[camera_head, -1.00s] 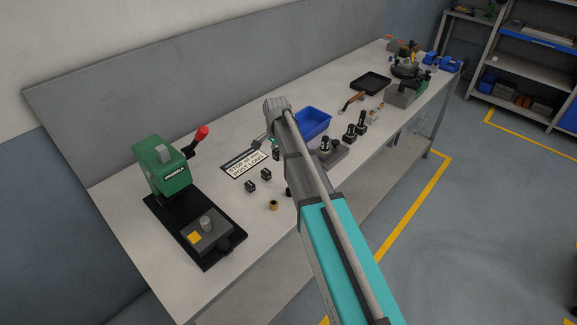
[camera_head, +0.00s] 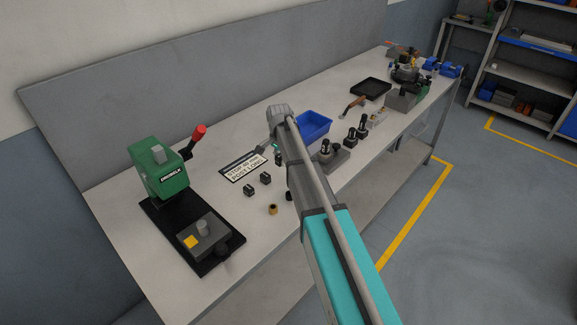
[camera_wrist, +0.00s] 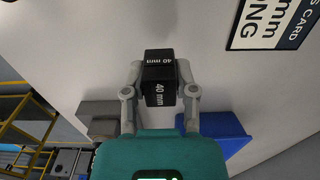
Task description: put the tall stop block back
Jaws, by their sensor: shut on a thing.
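My gripper (camera_wrist: 160,82) is shut on a black block (camera_wrist: 160,88) marked "40 mm" in white on two faces. A finger presses on each side of it in the wrist view, with the pale bench top beyond. In the head view my arm largely hides the gripper and the held block. Two small black blocks (camera_head: 249,190) (camera_head: 265,178) stand on the bench in front of a printed card (camera_head: 243,167). Part of that card also shows at the upper right of the wrist view (camera_wrist: 272,22).
A green press (camera_head: 160,172) with a red-tipped lever stands at the left on a black base. A brass ring (camera_head: 273,210) lies near the front edge. A blue tray (camera_head: 313,126) and dark fittings (camera_head: 350,134) are right of my arm.

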